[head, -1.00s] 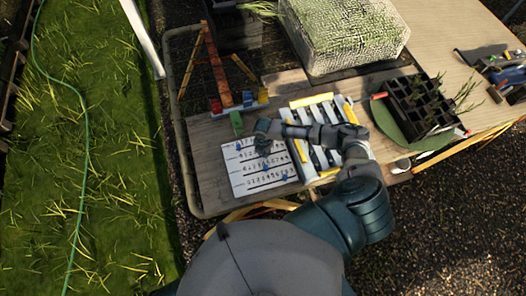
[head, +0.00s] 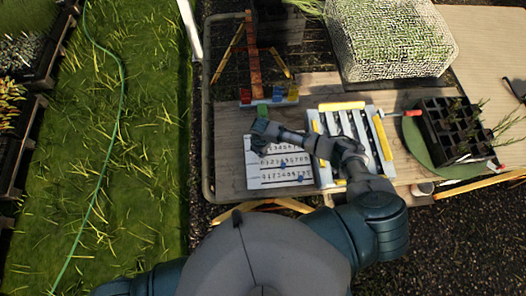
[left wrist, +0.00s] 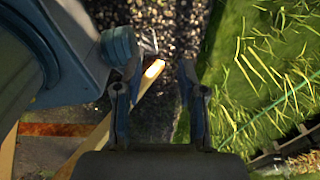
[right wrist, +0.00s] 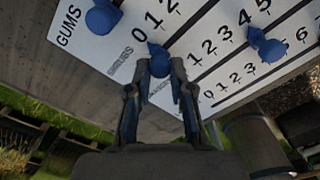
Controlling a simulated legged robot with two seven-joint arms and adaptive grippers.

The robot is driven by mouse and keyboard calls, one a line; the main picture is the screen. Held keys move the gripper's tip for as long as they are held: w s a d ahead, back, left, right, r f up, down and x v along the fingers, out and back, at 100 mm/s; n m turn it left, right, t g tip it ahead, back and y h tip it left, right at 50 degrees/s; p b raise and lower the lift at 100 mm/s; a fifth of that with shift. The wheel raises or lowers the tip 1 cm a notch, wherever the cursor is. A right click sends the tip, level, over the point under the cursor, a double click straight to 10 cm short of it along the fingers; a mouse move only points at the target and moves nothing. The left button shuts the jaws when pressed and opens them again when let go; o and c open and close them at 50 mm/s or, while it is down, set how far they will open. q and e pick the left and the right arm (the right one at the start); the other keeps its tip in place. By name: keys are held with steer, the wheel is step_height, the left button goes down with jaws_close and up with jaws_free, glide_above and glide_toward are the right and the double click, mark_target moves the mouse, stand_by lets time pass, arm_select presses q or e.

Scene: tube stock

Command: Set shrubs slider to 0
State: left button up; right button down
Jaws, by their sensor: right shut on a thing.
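A white slider board (head: 256,178) with printed number rows and blue knobs lies on the table. My right gripper (head: 260,136) is over its upper left part. In the right wrist view its fingers (right wrist: 161,80) are shut on a blue knob (right wrist: 158,58), beside a blurred label (right wrist: 120,64) that looks like SHRUBS. The knob is left of that row's 1; the number nearest it is hidden. The GUMS row's knob (right wrist: 102,17) is near its label, and another blue knob (right wrist: 270,49) is farther right. My left gripper (left wrist: 158,88) is open and empty above gravel, away from the board.
A rack with yellow edges and dark slots (head: 385,140) stands right of the board. A black seedling tray (head: 436,137) sits on a green disc (head: 418,150). A mesh-covered block (head: 390,45) is at the back. Small coloured blocks (head: 277,95) stand behind the board.

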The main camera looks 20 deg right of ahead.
steer(key=c, duration=1)
jaws_free()
steer(key=shift+w+d+f, duration=0.1)
steer(key=shift+w+d, duration=0.25)
steer(key=shift+w, duration=0.05)
steer(key=shift+a, duration=0.2)
steer(key=shift+s+a+r, duration=0.1)
steer(key=shift+a+r, duration=0.05)
steer(key=shift+r, duration=0.25)
arm_select(q)
steer(key=shift+d, duration=0.75)
arm_select(e)
step_height(320, 180, up, 11)
steer(key=shift+d, duration=0.2)
